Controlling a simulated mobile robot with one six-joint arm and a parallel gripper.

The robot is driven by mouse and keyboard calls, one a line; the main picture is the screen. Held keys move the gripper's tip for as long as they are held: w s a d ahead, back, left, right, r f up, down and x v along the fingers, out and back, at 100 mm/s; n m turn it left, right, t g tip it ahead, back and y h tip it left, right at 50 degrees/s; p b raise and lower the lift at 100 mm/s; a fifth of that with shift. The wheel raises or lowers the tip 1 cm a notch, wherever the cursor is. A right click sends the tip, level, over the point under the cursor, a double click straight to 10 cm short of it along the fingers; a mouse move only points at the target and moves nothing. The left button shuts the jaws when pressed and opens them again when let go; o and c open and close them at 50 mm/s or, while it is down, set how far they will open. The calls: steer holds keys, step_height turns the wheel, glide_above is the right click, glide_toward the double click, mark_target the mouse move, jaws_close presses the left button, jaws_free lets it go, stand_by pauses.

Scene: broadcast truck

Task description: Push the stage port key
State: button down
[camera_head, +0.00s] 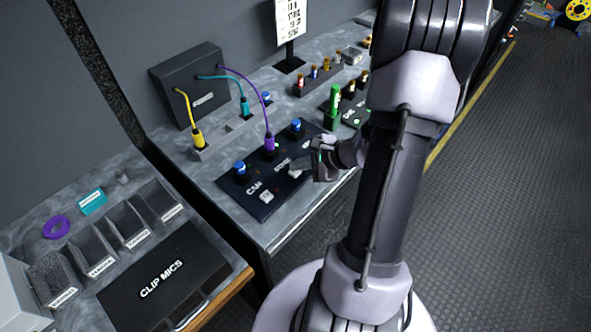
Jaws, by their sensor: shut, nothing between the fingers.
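A dark port panel (236,194) lies on the grey counter, with white lettering, ports and keys. The label CAM (254,188) is readable, with a white key (266,196) in front of it. A second label (282,162), partly readable, stands to its right, beside the port holding a purple plug (270,142). My gripper (314,167) is shut and empty, low over the panel's right part, close to this second label. A pale piece at its tip may be the stage port key or a finger; I cannot tell. Contact cannot be made out.
A grey box (190,82) with yellow, teal and purple cables stands behind the panel. A green connector (334,104) stands upright to the right. A sign on a stand (290,25) is at the back. Clip mics case (165,275) and bins lie front left.

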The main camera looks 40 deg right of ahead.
mark_target(298, 172)
steer(key=shift+r, duration=0.1)
step_height(298, 172, up, 6)
steer(key=p, duration=0.4)
steer(key=shift+r, duration=0.1)
